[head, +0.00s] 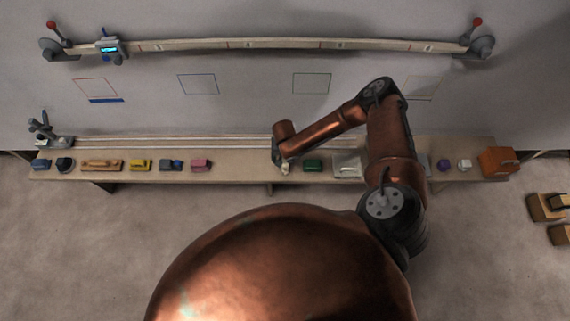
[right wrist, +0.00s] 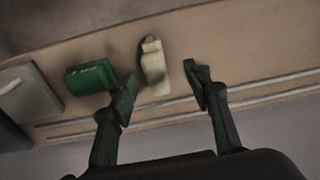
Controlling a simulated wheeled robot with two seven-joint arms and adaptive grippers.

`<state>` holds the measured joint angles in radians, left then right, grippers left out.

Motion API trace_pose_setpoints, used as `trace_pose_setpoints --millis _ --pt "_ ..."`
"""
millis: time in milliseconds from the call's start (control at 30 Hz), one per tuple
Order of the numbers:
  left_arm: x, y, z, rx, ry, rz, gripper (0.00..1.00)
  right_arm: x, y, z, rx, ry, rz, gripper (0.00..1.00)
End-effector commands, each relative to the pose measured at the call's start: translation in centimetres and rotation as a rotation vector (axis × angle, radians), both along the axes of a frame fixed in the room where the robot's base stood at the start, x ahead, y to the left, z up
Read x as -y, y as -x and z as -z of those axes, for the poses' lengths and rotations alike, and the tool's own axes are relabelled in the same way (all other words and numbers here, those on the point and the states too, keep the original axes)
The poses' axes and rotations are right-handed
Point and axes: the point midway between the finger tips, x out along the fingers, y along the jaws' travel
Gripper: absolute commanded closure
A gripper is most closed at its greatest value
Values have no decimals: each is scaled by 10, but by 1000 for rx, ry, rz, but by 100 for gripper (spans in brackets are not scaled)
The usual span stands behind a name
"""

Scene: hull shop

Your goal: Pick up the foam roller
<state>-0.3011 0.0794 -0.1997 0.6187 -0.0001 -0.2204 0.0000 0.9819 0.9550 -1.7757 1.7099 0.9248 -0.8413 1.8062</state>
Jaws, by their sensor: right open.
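A small cream-coloured piece, which looks like the foam roller (head: 286,168), lies on the long bench. In the right wrist view the cream piece (right wrist: 154,67) has a blocky body and a narrower darker end, and lies between my two spread fingers. My right gripper (head: 279,159) is over the bench just beside it in the head view. In the right wrist view my right gripper (right wrist: 160,80) is open with nothing held. No contact between fingers and piece can be made out. My left gripper is not in view.
A green case (head: 313,165) sits close right of the cream piece; it also shows in the right wrist view (right wrist: 90,76). A pale box (head: 346,166) stands further right. A pink item (head: 201,165) lies left, with bare bench (head: 240,165) between. Rails run behind.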

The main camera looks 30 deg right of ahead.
Motion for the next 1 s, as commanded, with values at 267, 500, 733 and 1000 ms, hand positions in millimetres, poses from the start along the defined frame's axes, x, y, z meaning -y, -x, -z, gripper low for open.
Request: trace_pose_setpoints --millis 267,500,733,1000 --pt "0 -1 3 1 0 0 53 15 -5 18 -1 17 40 55" --pt "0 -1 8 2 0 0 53 16 -13 46 0 17 37 55" --pt "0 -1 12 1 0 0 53 19 -16 71 1 16 38 55" --pt "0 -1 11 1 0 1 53 19 -16 72 0 15 38 56"
